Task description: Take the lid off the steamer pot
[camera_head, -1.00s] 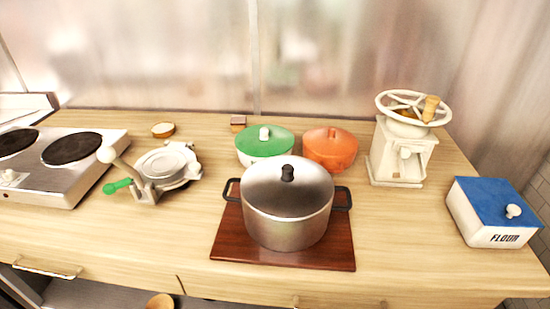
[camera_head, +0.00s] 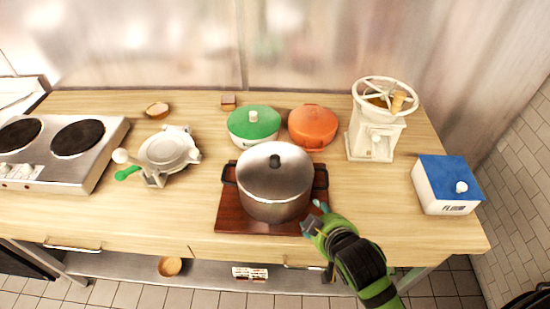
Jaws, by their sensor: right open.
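The steamer pot (camera_head: 275,207) is a grey metal pot with two dark side handles, standing on a dark red-brown wooden board (camera_head: 232,215). Its shiny metal lid (camera_head: 255,163) sits on top, with a black knob (camera_head: 274,160) in the middle. My right gripper (camera_head: 313,215) is open and empty, at the pot's lower right by the right edge of the board, below the right side handle. It is apart from the lid knob. My left gripper is not in view.
A green-lidded pot (camera_head: 253,122) and an orange pot (camera_head: 313,126) stand behind. A white grinder (camera_head: 373,140) and a blue-lidded flour box (camera_head: 446,186) are on the right. A tortilla-press-like device (camera_head: 167,151) and a hob (camera_head: 62,150) are on the left. The counter left of the board is clear.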

